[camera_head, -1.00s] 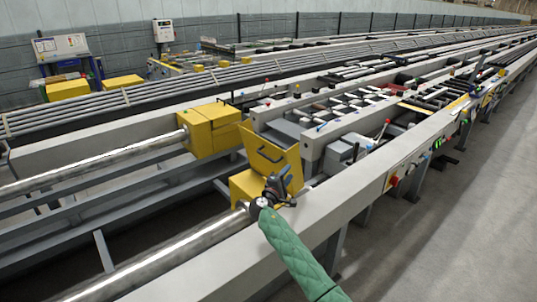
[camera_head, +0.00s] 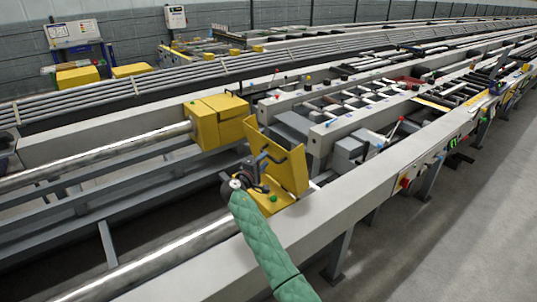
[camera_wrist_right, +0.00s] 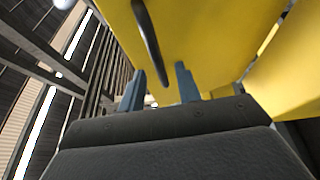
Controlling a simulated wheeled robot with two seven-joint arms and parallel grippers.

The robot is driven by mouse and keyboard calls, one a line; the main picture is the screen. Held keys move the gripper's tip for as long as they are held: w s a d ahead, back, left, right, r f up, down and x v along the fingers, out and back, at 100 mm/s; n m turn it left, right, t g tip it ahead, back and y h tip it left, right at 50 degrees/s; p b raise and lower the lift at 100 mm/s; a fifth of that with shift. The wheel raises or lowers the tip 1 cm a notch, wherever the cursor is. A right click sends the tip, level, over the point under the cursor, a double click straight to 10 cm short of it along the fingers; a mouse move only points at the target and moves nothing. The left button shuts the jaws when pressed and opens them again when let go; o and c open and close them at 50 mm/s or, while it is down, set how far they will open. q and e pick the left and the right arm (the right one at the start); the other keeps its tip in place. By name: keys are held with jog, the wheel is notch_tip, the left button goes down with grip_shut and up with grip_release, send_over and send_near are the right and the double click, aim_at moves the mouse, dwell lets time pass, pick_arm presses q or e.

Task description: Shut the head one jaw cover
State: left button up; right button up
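The yellow jaw cover (camera_head: 284,160) stands raised and open above its yellow box (camera_head: 272,200) at the end of the near bar. A dark handle (camera_head: 274,153) is on the cover's face. It also shows in the right wrist view (camera_wrist_right: 148,40), against the yellow cover (camera_wrist_right: 190,40). My right gripper (camera_head: 262,162) is at the cover's face, by the handle. In the right wrist view its two blue-grey fingers (camera_wrist_right: 161,85) are apart, with the handle's lower end between them. I cannot tell whether they touch it. My left gripper is not in view.
A second yellow box (camera_head: 218,122), closed, sits behind on the far bar. A long grey beam (camera_head: 340,215) runs along the near side with a red button (camera_head: 405,182). Grey floor (camera_head: 470,240) is clear at the right.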

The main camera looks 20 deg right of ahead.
aim_at(269, 156)
jog(key=p+x, duration=0.1)
jog(key=x, duration=0.2)
jog(key=shift+d+r, duration=0.15)
jog(key=shift+w+d, duration=0.25)
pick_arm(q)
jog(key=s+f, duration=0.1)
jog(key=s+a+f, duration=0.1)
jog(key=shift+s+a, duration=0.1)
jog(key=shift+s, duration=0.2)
pick_arm(e)
grip_shut()
